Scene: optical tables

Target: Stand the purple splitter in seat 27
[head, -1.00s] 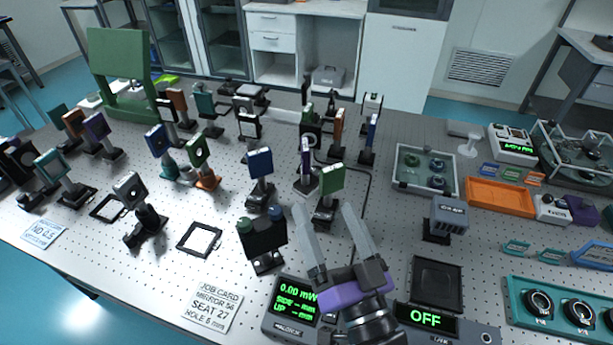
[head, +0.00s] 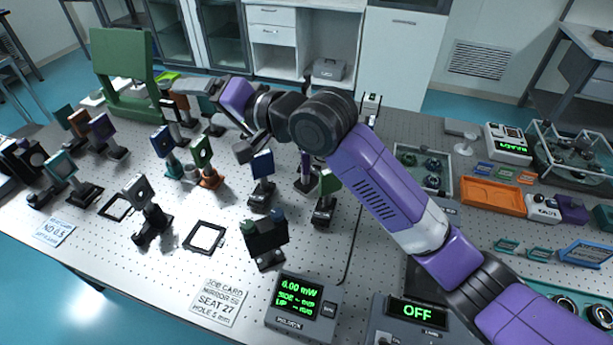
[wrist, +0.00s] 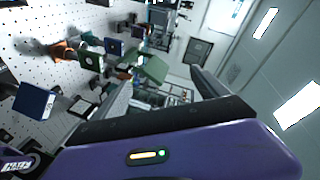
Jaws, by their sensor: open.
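A purple-faced plate (head: 101,127) stands upright on a dark post and base at the left of the table in the head view. Another purplish mount (head: 305,172) stands mid-table, partly behind my arm; I cannot tell which is the splitter. Two empty black square frames lie flat on the table, one at the left (head: 115,207) and one nearer (head: 204,238); their numbers are not readable. My gripper is open and empty in the wrist view (wrist: 161,78), with a green plate (wrist: 152,67) beyond its fingers. In the head view its purple hand (head: 237,97) is above the back-row mounts.
A job card (head: 219,302) reads seat 27. Several upright mounts crowd the table, including a blue one (head: 262,164) and a dark two-knob block (head: 265,240). A green board (head: 122,65) stands at the back left. An orange tray (head: 492,196) lies at the right.

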